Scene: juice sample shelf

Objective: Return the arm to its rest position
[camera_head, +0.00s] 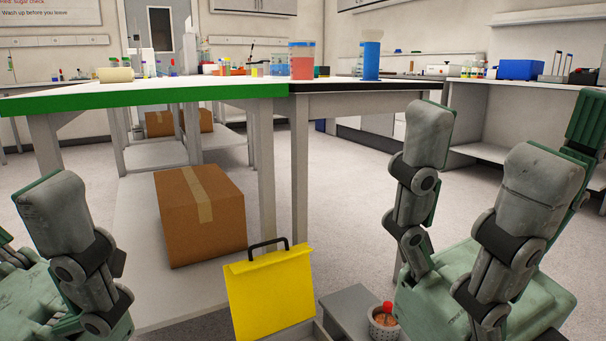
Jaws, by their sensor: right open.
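My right gripper (488,150) is at the right of the head view, fingers pointing up and spread apart, with nothing between them. It is in front of the table's right end and apart from it. My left gripper (60,215) shows only in part at the lower left edge. One grey finger with dark joints points up, and the rest is mostly cut off by the frame. The arm links behind both grippers are hardly in view.
A white table (190,91) with a green edge carries a red-filled container (301,62), a blue cylinder (371,62) and small labware. A cardboard box (200,220) sits below. A yellow case (270,295) and a small basket (380,330) holding a red-capped item stand low in front.

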